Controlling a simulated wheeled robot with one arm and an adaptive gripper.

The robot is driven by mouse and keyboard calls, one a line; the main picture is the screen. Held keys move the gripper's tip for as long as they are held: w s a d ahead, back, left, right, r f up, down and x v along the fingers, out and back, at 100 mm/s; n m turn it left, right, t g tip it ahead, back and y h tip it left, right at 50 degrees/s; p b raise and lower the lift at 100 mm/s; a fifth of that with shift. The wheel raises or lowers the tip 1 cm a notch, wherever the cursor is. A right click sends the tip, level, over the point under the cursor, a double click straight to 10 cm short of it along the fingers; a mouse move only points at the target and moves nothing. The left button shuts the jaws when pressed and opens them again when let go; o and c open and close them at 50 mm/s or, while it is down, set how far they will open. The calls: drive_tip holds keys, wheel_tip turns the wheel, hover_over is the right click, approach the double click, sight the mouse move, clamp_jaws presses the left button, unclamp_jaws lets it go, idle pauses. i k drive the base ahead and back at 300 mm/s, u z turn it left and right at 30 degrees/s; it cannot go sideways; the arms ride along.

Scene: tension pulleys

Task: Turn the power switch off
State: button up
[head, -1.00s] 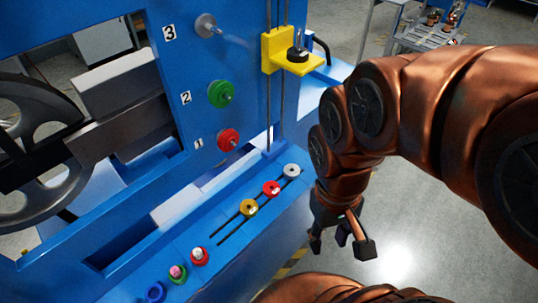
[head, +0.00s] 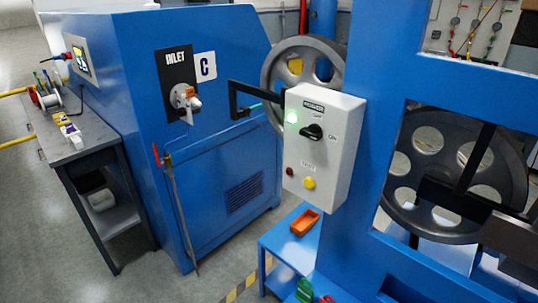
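The power switch (head: 312,131) is a black rotary knob on the front of a white control box (head: 326,163) fixed to the blue machine frame. Small labels stand above and to the right of the knob; the right one seems to read ON. The knob's pointer appears turned toward the right label. A red button (head: 290,171) and a yellow button (head: 309,183) sit lower on the box. My gripper is not in the current head view.
A blue cabinet (head: 225,150) marked INLET and C stands left of the box. A grey bench (head: 85,140) with tools is at far left. An orange tray (head: 304,222) sits on a low blue shelf below the box. Grey floor is open at lower left.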

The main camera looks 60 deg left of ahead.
sight(314, 132)
drive_tip(key=u, duration=1.9)
